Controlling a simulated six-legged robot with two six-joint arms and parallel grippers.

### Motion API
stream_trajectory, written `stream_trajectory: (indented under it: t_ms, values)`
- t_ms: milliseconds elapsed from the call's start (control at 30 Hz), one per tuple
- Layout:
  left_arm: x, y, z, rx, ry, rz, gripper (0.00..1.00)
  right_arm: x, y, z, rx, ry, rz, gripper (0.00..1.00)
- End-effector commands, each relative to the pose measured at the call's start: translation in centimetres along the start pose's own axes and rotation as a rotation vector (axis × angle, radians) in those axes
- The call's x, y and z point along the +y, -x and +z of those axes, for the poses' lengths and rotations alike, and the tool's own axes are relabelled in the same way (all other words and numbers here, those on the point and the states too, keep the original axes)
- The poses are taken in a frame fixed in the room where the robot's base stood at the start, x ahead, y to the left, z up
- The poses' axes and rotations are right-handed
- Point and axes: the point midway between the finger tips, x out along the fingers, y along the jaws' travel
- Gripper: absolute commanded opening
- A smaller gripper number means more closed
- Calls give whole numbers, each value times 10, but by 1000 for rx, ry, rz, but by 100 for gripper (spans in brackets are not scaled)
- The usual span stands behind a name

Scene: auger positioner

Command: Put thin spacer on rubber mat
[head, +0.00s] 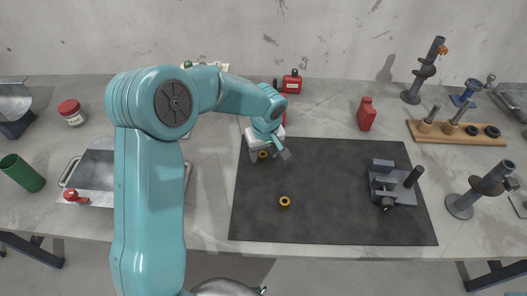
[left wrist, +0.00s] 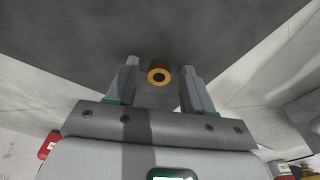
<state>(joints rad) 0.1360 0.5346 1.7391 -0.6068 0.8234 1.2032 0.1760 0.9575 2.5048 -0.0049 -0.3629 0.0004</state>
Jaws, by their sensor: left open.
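The dark rubber mat (head: 335,215) lies on the grey table. One brass-coloured ring (head: 284,202) lies on the mat, left of its middle. A second brass-coloured ring (head: 263,154) is near the mat's far left corner, by my left gripper (head: 268,157). In the left wrist view a brass ring (left wrist: 159,75) shows between the two fingertips of the open gripper (left wrist: 159,88), with gaps on both sides. I cannot tell by thickness which ring is the thin spacer. My right gripper is in neither view.
A grey clamp-like fixture (head: 390,185) stands on the mat's right part. A wooden rack (head: 455,133) and auger posts (head: 465,203) stand at right. A metal tray (head: 95,170) and green cup (head: 22,173) are at left. The mat's middle is clear.

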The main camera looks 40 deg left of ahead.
Motion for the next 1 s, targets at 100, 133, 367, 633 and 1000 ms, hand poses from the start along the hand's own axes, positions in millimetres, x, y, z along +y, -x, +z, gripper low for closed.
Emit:
stream_trajectory:
  t_ms: [100, 133, 367, 633, 1000]
  values:
    - [1, 13, -1, 4, 0, 3, 51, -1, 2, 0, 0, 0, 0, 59]
    - [1, 18, -1, 5, -1, 4, 51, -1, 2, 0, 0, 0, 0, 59]
    - [1, 73, -1, 4, 0, 4, 51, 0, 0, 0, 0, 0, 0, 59]
    - [0, 116, 0, 2, -1, 1, 51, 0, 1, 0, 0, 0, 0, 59]
    - [0, 122, 0, 0, 0, -1, 51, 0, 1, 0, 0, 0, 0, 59]
